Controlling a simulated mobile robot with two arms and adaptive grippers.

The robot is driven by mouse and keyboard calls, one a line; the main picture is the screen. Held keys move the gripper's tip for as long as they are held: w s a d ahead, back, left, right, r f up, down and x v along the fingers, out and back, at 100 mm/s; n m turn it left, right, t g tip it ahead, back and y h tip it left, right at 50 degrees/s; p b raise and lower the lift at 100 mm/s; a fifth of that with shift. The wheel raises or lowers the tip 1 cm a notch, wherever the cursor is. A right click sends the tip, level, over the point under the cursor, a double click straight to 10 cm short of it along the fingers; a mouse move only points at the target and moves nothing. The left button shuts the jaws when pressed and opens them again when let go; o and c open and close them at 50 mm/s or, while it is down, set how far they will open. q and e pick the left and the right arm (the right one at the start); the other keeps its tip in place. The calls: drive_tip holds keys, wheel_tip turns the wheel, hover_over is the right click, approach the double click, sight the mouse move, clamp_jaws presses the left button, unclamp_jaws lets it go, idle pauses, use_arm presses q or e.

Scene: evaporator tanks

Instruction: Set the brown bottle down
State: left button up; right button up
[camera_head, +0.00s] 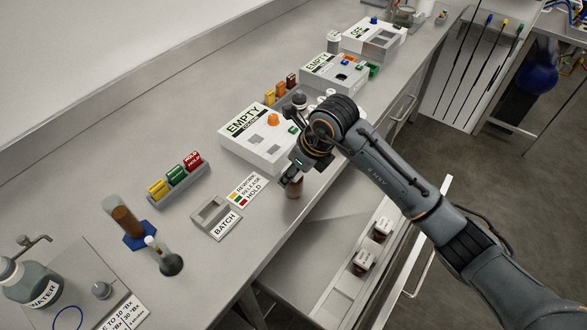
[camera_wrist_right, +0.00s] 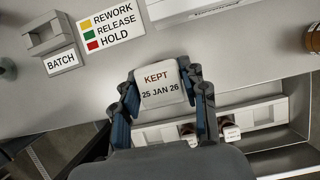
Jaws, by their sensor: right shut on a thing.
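My right gripper (camera_head: 292,180) is shut on the brown bottle (camera_head: 294,189), near the front edge of the bench, beside the open drawer. In the right wrist view, the bottle's pale label reading KEPT 25 JAN 26 (camera_wrist_right: 161,84) shows between the fingers of my right gripper (camera_wrist_right: 163,88). The bottle looks roughly upright in the head view, and its upper part is hidden by the gripper. I cannot tell whether its base touches the bench. My left gripper is not in view.
An open drawer (camera_head: 325,300) below holds brown bottles with white labels (camera_head: 362,262). On the bench are an empty BATCH holder (camera_head: 211,211), a REWORK/RELEASE/HOLD card (camera_head: 246,190), a block rack (camera_head: 181,184) and a white EMPTY box (camera_head: 258,150). Another brown bottle (camera_wrist_right: 313,38) shows at the wrist view's right edge.

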drive_tip(key=o, duration=1.3)
drive_tip(key=shift+f, duration=0.1)
drive_tip(key=shift+c, duration=0.2)
drive_tip(key=shift+r, duration=0.25)
drive_tip(key=b+v, duration=0.1)
drive_tip(key=v, duration=1)
drive_tip(key=shift+r+b, duration=0.35)
drive_tip(key=shift+r, duration=0.05)
drive_tip(key=shift+s+d+f, duration=0.1)
